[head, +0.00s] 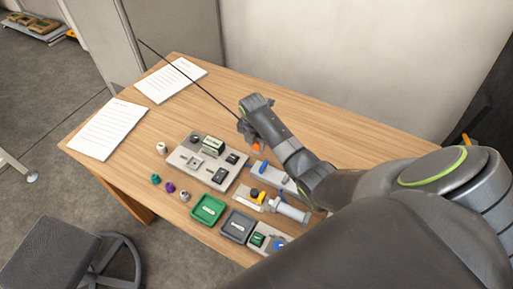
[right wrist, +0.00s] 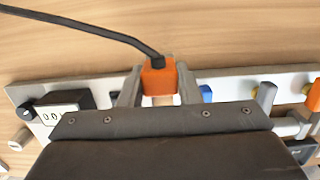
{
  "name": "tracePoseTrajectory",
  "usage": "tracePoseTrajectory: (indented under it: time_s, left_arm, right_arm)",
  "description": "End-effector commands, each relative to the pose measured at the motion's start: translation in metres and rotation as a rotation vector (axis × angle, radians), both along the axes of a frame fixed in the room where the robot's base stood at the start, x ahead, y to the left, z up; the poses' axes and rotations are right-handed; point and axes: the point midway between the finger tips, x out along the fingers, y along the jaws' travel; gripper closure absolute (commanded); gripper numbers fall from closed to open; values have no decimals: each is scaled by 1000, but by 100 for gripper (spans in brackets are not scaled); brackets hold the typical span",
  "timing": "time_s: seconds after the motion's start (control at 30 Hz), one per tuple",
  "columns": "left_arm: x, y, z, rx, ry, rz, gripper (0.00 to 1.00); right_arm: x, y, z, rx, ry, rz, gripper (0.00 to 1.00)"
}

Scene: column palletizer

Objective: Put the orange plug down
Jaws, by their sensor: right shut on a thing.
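The orange plug (right wrist: 159,77) sits between the two fingers of my right gripper (right wrist: 158,88), which is shut on it. A black cable (right wrist: 85,22) runs from the plug toward the upper left in the right wrist view. In the head view, a small orange bit of the plug (head: 257,148) shows below my right gripper (head: 248,135), over the table; the rest is hidden by the gripper. I cannot tell whether the plug touches anything. My left gripper is not in view.
The wooden table (head: 330,130) is bare behind the arm. A grey panel with black parts (head: 190,158), a green tray (head: 208,209), a dark grey tray (head: 238,227) and small coloured pieces lie nearer. White sheets (head: 107,130) lie at the left. A stool (head: 58,255) stands in front.

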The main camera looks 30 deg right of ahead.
Motion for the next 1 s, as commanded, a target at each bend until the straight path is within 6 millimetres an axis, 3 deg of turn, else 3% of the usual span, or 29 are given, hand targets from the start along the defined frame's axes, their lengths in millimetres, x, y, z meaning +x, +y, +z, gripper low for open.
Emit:
tracePoseTrajectory:
  time_s: [0.27,0.7,0.73,0.87,1.0]
  left_arm:
    - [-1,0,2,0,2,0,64]
    - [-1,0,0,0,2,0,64]
    - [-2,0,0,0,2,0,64]
    - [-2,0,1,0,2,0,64]
    - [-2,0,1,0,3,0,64]
  right_arm:
    - [-1,0,-33,-1,3,1,97]
    - [-1,0,-40,0,1,0,97]
    - [-1,0,-39,0,1,0,67]
    - [-1,0,-39,0,1,0,50]
    - [-1,0,-39,0,1,0,48]
